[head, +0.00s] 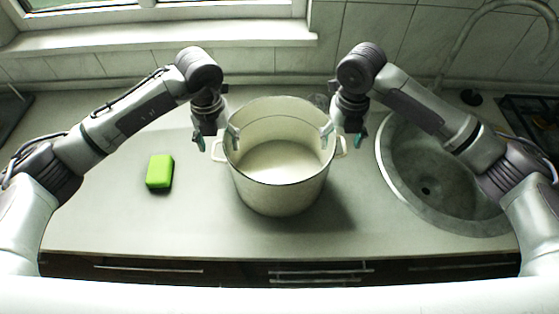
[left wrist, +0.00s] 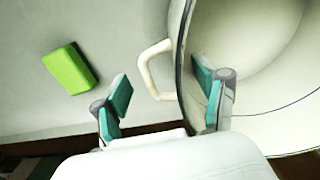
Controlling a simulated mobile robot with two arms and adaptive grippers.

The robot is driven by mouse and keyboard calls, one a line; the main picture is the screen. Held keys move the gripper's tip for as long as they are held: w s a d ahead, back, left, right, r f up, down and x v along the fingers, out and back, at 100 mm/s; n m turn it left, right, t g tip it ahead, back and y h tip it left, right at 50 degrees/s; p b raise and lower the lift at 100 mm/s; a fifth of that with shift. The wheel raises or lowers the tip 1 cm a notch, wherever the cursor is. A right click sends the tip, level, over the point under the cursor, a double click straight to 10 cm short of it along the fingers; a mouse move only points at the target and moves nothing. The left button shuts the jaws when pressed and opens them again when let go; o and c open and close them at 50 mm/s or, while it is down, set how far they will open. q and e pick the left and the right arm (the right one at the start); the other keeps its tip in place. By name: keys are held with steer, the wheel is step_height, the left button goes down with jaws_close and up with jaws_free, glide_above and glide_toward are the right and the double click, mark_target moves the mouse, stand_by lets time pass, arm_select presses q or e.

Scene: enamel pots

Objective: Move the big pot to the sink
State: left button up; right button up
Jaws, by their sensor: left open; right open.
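The big pot (head: 283,190) is a cream enamel pot with a dark rim, standing upright on the counter between my arms. It looks empty. My left gripper (head: 217,143) is open at the pot's left side, with one finger inside the rim and one outside, above the left handle (head: 218,150). In the left wrist view, the gripper (left wrist: 165,98) straddles the pot wall beside the white handle (left wrist: 152,68). My right gripper (head: 342,137) is open at the right side, one finger inside the rim and one outside, near the right handle (head: 341,147). The round sink (head: 400,185) is at the right.
A green sponge-like block (head: 160,171) lies on the counter left of the pot. A faucet (head: 462,40) curves up behind the sink. The counter (head: 120,225) is otherwise clear in front and at left. A window sill (head: 150,38) runs along the back.

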arm_select(q)
steer(key=shift+f, duration=1.45)
arm_select(e)
steer(key=shift+f, duration=1.45)
arm_select(q)
jaws_close()
arm_select(e)
jaws_close()
arm_select(q)
steer(key=shift+w+r, duration=0.2)
steer(key=shift+r, duration=0.1)
arm_select(e)
steer(key=shift+w+r, duration=0.2)
steer(key=shift+r, duration=0.1)
